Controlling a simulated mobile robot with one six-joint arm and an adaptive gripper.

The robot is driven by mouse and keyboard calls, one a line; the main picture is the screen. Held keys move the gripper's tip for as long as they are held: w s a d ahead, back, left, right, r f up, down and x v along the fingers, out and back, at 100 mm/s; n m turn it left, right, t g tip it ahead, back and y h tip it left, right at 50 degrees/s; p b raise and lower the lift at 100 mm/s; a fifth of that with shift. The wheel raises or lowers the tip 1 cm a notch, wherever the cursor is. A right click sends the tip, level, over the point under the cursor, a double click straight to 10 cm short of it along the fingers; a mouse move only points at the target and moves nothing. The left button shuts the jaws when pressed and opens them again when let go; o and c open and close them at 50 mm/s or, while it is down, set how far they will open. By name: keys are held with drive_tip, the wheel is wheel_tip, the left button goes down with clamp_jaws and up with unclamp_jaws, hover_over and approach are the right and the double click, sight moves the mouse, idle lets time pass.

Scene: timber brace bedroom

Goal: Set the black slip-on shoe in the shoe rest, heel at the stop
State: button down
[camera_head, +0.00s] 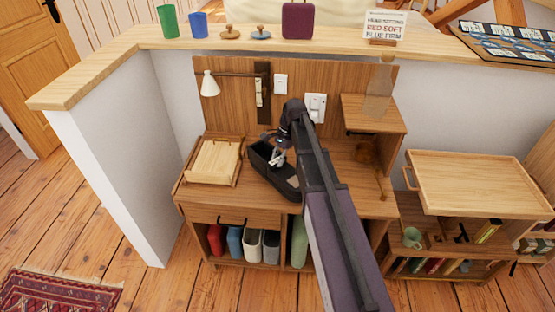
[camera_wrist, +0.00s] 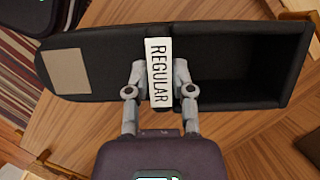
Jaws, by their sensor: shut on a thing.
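The black slip-on shoe (camera_head: 286,181) is in my gripper (camera_head: 277,157) over the middle of the wooden desk. In the wrist view my gripper (camera_wrist: 160,78) is shut on the shoe (camera_wrist: 100,55) at a white band marked REGULAR. The shoe's hollow opening is to the right in that view and a beige patch is on its left part. I cannot tell whether the shoe touches the desk. A light wooden framed piece (camera_head: 213,161), which looks like the shoe rest, lies on the desk left of the shoe. Its heel stop cannot be made out.
The desk (camera_head: 245,205) has a back panel with a white lamp (camera_head: 209,84) and switches. A wooden tray-topped cart (camera_head: 480,180) stands at the right. Cups and other objects line the ledge behind.

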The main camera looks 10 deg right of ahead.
drive_tip(key=shift+s+r+p, duration=0.15)
drive_tip(key=shift+r+p, duration=0.2)
drive_tip(key=shift+r, duration=0.3)
hover_over(289, 189)
drive_tip(key=s+a, duration=0.1)
drive_tip(key=s, duration=0.3)
drive_tip(key=shift+s+r+p, duration=0.2)
drive_tip(key=shift+r+p, duration=0.2)
drive_tip(key=shift+r, duration=0.05)
drive_tip(key=shift+a, duration=0.2)
